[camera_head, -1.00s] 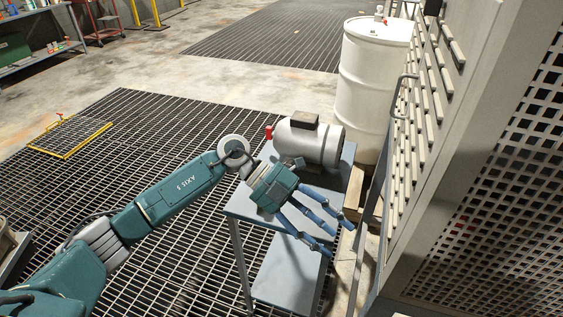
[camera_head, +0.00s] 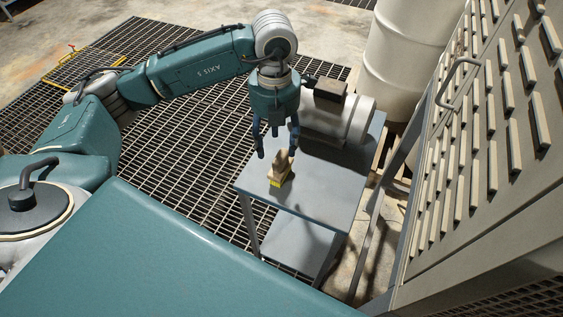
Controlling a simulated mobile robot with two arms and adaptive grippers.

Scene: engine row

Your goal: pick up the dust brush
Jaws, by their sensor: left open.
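The dust brush (camera_head: 280,174) stands on the near part of a small grey table (camera_head: 318,199). It has a tan body and a yellow lower part. My left gripper (camera_head: 277,150) points down above the brush with its blue fingers spread open. The fingertips are close to the top of the brush; whether they touch it I cannot tell. The gripper holds nothing that I can see. My right gripper is not in view.
A grey motor (camera_head: 340,118) sits on the table just behind and right of my gripper. A white drum (camera_head: 410,50) stands behind it. A slatted cabinet (camera_head: 480,140) with a handle fills the right side. Floor grating (camera_head: 190,130) lies left of the table.

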